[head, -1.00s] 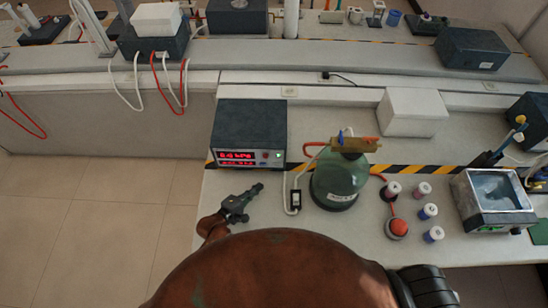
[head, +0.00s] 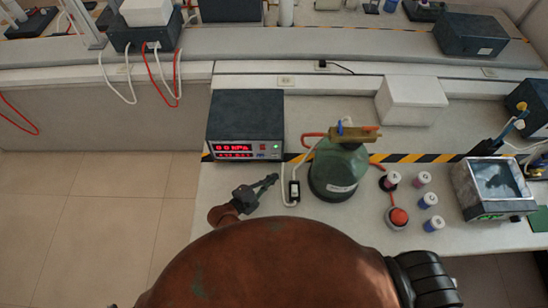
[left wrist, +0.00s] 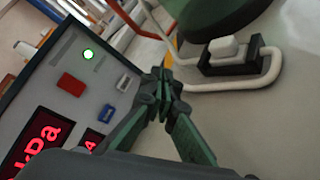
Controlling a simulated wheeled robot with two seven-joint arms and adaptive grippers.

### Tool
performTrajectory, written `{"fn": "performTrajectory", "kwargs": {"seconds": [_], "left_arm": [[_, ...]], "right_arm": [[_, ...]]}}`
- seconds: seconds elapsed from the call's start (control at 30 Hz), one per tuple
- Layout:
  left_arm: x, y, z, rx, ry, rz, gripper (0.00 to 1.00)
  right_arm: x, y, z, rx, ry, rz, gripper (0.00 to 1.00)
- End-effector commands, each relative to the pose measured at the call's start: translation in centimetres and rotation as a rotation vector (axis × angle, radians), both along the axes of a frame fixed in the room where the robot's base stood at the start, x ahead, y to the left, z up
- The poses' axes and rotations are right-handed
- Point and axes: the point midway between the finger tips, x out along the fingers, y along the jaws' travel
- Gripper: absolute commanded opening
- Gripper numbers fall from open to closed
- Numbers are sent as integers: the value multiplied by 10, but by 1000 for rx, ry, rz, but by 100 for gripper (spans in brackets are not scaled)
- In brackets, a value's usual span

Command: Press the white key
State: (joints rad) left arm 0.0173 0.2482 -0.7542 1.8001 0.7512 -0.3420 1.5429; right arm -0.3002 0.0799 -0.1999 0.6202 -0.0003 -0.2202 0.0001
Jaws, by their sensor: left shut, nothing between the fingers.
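In the left wrist view, the front panel of a dark instrument box carries a small white key (left wrist: 123,82), a blue key (left wrist: 106,113) and a red key (left wrist: 71,84). A white rocker (left wrist: 224,47) also shows on a black switch block (left wrist: 232,61) on a white cord. My left gripper (left wrist: 162,95) is shut and empty, its tips to the right of the panel's keys and left of the switch block. In the head view, the left gripper (head: 275,178) is in front of the instrument box (head: 245,120), left of the cord switch (head: 294,191). My right gripper is out of view.
A green bottle (head: 338,172) stands right of the cord switch. Farther right are a round red button (head: 398,216), several small vials and a scale (head: 492,188). A white box (head: 411,101) stands behind. The bench's left edge borders open floor.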

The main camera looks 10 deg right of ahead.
Motion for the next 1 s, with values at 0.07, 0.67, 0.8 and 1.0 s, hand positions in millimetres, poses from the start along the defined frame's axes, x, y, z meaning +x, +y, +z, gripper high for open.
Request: {"fn": "performTrajectory", "kwargs": {"seconds": [0.07, 0.67, 0.8, 1.0], "left_arm": [[12, -4, -3, -1, -2, -1, 0], [58, -13, 0, 0, 0, -2, 0], [58, -13, 0, 0, 0, -2, 0], [58, -13, 0, 0, 0, -2, 0]], "right_arm": [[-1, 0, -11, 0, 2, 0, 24], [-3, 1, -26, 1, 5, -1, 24], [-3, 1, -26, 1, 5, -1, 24], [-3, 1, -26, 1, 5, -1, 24]]}}
